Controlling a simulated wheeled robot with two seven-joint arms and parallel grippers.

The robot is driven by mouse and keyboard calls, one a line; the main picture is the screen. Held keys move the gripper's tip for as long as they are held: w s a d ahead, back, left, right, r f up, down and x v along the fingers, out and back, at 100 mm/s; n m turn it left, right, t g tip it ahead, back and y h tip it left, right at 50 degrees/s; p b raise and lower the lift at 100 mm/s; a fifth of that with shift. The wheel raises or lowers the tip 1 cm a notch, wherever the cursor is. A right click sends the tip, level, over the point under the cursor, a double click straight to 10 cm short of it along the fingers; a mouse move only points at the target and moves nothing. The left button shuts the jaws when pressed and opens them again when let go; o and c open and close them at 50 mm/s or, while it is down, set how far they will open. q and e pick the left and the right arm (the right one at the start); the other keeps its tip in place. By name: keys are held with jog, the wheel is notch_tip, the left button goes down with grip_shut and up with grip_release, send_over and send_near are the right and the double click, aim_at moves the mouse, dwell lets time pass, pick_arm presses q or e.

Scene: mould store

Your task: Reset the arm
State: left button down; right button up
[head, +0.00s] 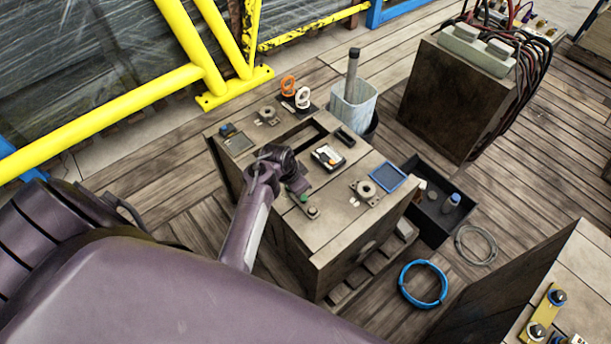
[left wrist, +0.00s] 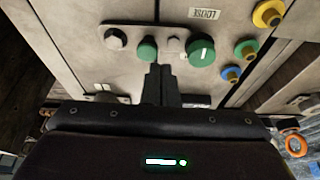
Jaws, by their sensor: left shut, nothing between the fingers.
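My left arm comes in from the lower left, and its dark left gripper (head: 297,181) is over the top of a wooden crate (head: 335,232). In the left wrist view the narrow fingers (left wrist: 161,84) are together and empty. Their tips point toward a row of small parts on a pale wooden surface (left wrist: 70,18): a green knob (left wrist: 147,48), a larger green knob with a white mark (left wrist: 201,52) and a grey knob (left wrist: 115,38). I cannot tell whether the fingers touch any. My right gripper is not in view.
The crate top holds a meter-like device (head: 328,157), a blue-framed pad (head: 387,176) and rings (head: 288,86). A bucket (head: 354,103), a black bin (head: 440,213) and a blue coil (head: 422,285) stand around it. A yellow rail (head: 100,118) runs at the left.

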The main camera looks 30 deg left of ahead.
pick_arm(q)
jog(key=v, duration=0.2)
jog(key=shift+d+r, duration=0.1)
jog(key=shift+r, duration=0.2)
jog(key=shift+w+d+r, duration=0.1)
jog(key=shift+w+r, duration=0.05)
